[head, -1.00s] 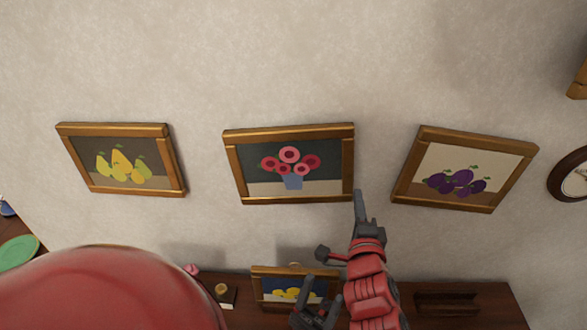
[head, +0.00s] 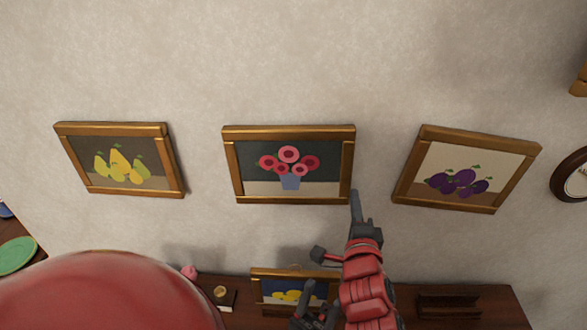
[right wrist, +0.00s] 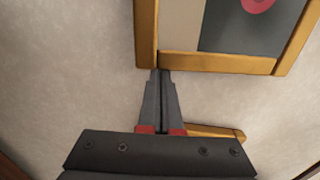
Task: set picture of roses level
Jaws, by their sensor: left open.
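The picture of roses (head: 288,130) hangs in the middle of the wall in a gold-brown wooden frame. Its top and bottom edges look close to level in the head view. My right gripper (head: 355,193) is at the frame's lower right corner. In the right wrist view, its fingers (right wrist: 162,74) are shut together with nothing between them. Their tips meet the frame (right wrist: 215,62) near a corner; firm contact is hard to tell. My left gripper (head: 314,292) is open and empty, lower down, in front of the small lemon picture.
A pear picture (head: 112,130) hangs left and a plum picture (head: 480,138) right. A round-framed item (head: 558,175) is at the far right. The lemon picture (head: 262,273) stands on a dark wooden shelf (head: 490,305) below. Wall above the pictures is clear.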

